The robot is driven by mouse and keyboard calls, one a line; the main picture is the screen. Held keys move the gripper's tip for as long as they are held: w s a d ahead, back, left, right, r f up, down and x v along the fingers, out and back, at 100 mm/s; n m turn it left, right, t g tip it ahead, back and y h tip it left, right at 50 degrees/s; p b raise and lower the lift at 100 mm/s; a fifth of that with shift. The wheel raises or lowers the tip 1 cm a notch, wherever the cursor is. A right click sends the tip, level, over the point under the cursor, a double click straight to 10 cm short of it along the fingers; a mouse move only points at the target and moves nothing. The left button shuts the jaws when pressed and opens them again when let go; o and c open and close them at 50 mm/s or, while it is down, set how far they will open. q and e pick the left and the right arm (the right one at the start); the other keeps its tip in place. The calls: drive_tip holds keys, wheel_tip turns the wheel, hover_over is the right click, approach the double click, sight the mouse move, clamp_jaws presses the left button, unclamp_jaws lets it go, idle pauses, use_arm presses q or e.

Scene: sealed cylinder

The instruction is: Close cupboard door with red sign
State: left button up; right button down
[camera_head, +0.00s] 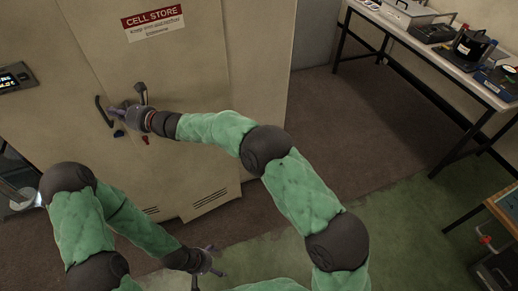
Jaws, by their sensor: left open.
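The beige cupboard door (180,75) carries a red and white CELL STORE sign (153,21) near its top. It stands in or close to its frame; I cannot tell whether a small gap remains. A dark curved handle (104,111) is at its left side. My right gripper (121,112) is at the door beside this handle, reaching leftward. Its fingers are small and partly hidden, so its opening and contact are unclear. My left gripper (214,261) is low in front of the cupboard, open and empty, apart from the door.
A bench (440,55) with instruments and containers runs along the right wall. A lower table (505,208) stands at the right edge. A panel with a small screen (16,78) is at the far left. The floor (345,125) right of the cupboard is clear.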

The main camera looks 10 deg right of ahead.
sight(113, 102)
drive_tip(key=shift+w+a+m+t+h+b, duration=0.15)
drive_tip(key=shift+w+a+m+t+h, duration=0.15)
drive_tip(key=shift+w, duration=0.6)
drive_tip(key=shift+w+a+m+t+h+b, duration=0.15)
drive_tip(key=shift+w+a+m+t+b, duration=0.2)
drive_tip(key=shift+w, duration=0.5)
drive_tip(key=shift+w+a+m+t+h, duration=0.15)
drive_tip(key=shift+w+a+t+h, duration=0.2)
drive_tip(key=shift+w, duration=0.55)
drive_tip(key=shift+s+d+r, duration=0.1)
